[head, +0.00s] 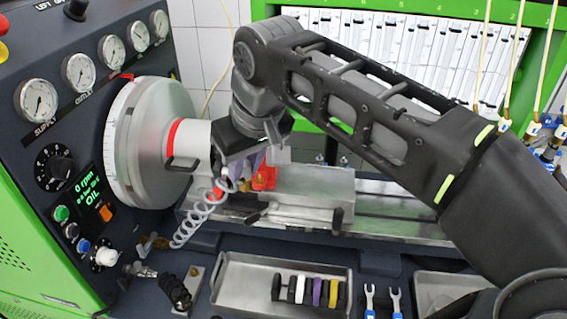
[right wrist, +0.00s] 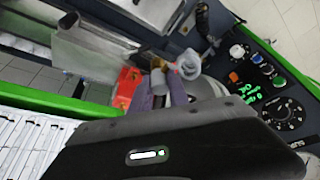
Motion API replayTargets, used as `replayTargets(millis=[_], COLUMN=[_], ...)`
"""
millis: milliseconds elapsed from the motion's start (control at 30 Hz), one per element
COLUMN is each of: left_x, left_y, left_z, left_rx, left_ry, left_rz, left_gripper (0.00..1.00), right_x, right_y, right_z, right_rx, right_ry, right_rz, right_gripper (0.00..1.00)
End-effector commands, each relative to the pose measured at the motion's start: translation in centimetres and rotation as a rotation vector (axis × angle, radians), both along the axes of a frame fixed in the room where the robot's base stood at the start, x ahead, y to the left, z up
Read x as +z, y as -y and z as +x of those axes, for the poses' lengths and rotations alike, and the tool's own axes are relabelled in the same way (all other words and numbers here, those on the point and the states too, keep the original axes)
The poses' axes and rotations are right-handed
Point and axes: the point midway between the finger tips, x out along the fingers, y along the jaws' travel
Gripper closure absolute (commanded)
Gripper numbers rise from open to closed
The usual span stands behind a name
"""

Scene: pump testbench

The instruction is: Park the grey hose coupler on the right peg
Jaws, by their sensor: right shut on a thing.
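My right gripper (head: 240,172) reaches in from the right and hangs in front of the large round metal drum. Its jaws are shut on the grey hose coupler, which is mostly hidden in the head view. In the right wrist view a small grey cylinder, the coupler (right wrist: 159,84), shows between the purple-grey fingers (right wrist: 166,95). A pale coiled hose (head: 190,221) runs from the bench up to the gripper; its coil also shows in the right wrist view (right wrist: 190,66). I cannot clearly make out the right peg. My left gripper is not in view.
Red parts (head: 265,177) stand close behind the gripper. A metal tray (head: 236,290) with several coloured pieces lies in front. A black fitting (head: 174,290) lies beside a small plate at the front left. The gauge panel (head: 75,130) bounds the left side.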

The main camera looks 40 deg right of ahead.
Motion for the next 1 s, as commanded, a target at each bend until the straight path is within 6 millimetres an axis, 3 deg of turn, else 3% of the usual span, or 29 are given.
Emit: replayTargets(millis=[300,533,767,1000], left_x=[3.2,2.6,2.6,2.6], left_y=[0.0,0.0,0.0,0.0], left_z=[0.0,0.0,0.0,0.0], left_rx=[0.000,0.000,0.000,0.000], left_ry=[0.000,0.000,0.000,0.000], left_rz=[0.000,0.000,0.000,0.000], left_gripper=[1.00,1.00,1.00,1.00], right_x=[0.4,-0.1,0.0,0.1], right_y=[-5.5,-9.0,-10.7,-10.2], right_z=[6.9,11.2,13.4,13.6], right_rx=[0.006,0.006,0.000,-0.001], right_ry=[-0.005,-0.002,0.000,0.001], right_rz=[0.001,0.003,0.001,-0.001], right_gripper=[1.00,1.00,1.00,1.00])
